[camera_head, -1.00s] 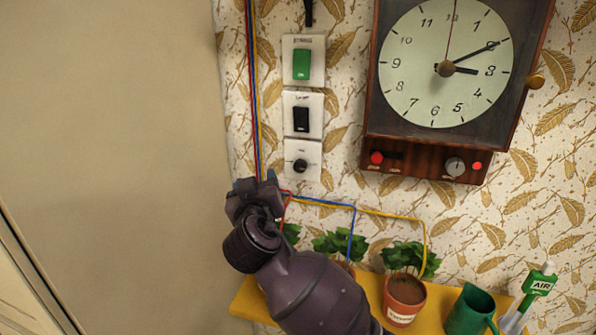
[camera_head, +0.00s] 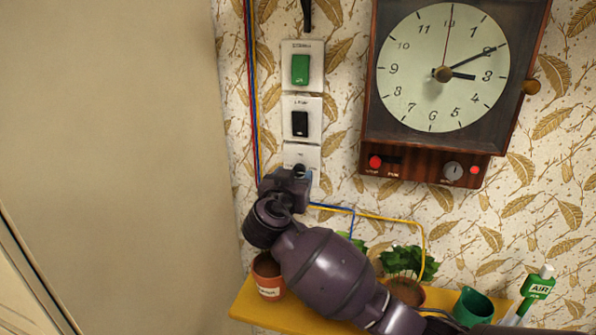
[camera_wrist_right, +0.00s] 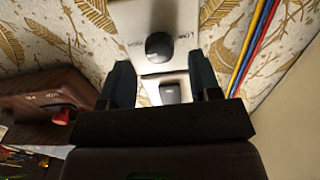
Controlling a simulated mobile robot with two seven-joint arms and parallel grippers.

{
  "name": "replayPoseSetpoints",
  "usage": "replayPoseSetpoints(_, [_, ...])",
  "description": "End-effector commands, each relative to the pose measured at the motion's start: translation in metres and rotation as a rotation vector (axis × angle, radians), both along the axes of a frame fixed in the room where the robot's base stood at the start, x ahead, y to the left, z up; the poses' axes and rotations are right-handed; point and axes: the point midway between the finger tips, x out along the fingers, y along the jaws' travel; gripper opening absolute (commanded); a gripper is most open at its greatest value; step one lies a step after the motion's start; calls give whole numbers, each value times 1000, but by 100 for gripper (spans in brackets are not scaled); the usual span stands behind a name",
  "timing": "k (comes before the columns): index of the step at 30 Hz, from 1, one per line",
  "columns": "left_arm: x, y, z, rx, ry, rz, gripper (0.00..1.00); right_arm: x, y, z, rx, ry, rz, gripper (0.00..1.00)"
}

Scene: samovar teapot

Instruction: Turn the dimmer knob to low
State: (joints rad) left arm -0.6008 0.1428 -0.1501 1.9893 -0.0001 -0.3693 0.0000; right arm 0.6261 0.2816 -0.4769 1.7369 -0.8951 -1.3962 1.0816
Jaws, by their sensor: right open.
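The dimmer knob is a dark round knob (camera_wrist_right: 159,46) on a pale wall plate (camera_wrist_right: 128,22) in the right wrist view. In the head view the lowest wall plate (camera_head: 302,154) shows only partly, and my right gripper (camera_head: 296,173) hides its knob. In the right wrist view my right gripper (camera_wrist_right: 160,68) is open, with one dark finger on each side of the view and the knob between and just beyond the tips. I cannot tell whether a finger touches it. My left gripper is not in view.
Above are a black lamp switch (camera_head: 300,123) and a green switch (camera_head: 300,69). A wooden clock (camera_head: 440,75) hangs at right. Coloured wires (camera_head: 253,90) run down the left. A yellow shelf (camera_head: 245,305) below holds potted plants (camera_head: 268,277) and a green cup (camera_head: 474,305).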

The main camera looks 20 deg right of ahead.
Motion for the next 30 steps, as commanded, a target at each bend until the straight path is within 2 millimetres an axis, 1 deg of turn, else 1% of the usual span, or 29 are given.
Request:
replayPoseSetpoints(3, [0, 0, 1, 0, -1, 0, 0, 14, -9, 1, -2, 0, -2, 57])
replayPoseSetpoints(7, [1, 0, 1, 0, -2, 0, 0, 23, -16, 1, -3, -1, 0, 57])
replayPoseSetpoints(12, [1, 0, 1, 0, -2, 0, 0, 28, -19, 0, 0, 0, 0, 57])
replayPoseSetpoints(19, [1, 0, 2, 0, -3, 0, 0, 28, -19, 0, 1, 1, 0, 57])
replayPoseSetpoints(20, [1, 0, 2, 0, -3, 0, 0, 28, -19, 0, 1, 1, 0, 54])
replayPoseSetpoints(28, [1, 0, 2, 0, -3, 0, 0, 28, -19, 0, 0, 0, 0, 13])
replayPoseSetpoints(29, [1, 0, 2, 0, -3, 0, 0, 28, -19, 0, 0, 0, 0, 10])
replayPoseSetpoints(30, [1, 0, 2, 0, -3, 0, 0, 28, -19, 0, -1, 1, 0, 10])
